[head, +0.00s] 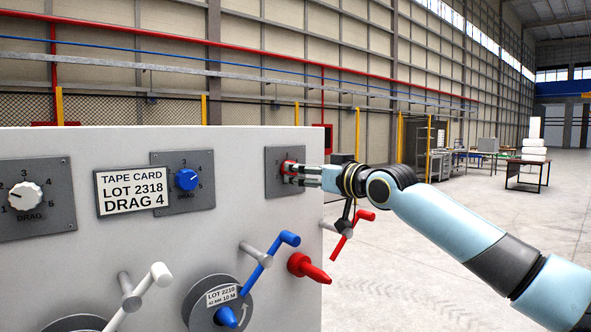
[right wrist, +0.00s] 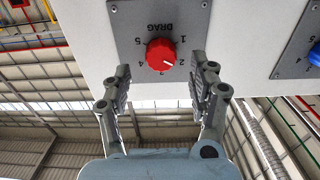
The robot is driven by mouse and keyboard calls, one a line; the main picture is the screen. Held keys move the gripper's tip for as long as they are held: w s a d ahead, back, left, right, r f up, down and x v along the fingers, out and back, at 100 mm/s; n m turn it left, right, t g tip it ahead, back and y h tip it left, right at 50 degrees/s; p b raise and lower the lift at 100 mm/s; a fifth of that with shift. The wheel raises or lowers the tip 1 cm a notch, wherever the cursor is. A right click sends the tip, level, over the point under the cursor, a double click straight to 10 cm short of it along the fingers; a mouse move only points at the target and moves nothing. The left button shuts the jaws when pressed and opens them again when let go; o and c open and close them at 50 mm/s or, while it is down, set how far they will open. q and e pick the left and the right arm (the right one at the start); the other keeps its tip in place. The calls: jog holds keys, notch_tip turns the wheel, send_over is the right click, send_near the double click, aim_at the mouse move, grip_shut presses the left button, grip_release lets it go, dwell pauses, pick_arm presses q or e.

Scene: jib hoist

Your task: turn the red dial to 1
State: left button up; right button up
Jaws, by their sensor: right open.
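The red dial (head: 287,166) is on a grey plate (head: 272,185) at the right end of the white panel in the head view. In the right wrist view the red dial (right wrist: 161,55) appears upside down, with the word DRAG above it and numbers around it. Its white mark points down and right, near 2. My right gripper (head: 289,174) is at the dial in the head view. In the right wrist view my right gripper (right wrist: 161,68) is open, one finger on each side of the dial with visible gaps. My left gripper is not in view.
A blue dial (head: 187,179) and a white dial (head: 25,196) sit further left on the panel. A tape card (head: 132,190) reads LOT 2318, DRAG 4. Below are a blue crank (head: 268,248), a white crank (head: 140,295) and a red cone-shaped part (head: 308,268). Open floor lies right.

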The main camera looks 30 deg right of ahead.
jog(key=shift+w+a, duration=0.2)
jog(key=shift+w, duration=1.65)
jog(key=c, duration=1.1)
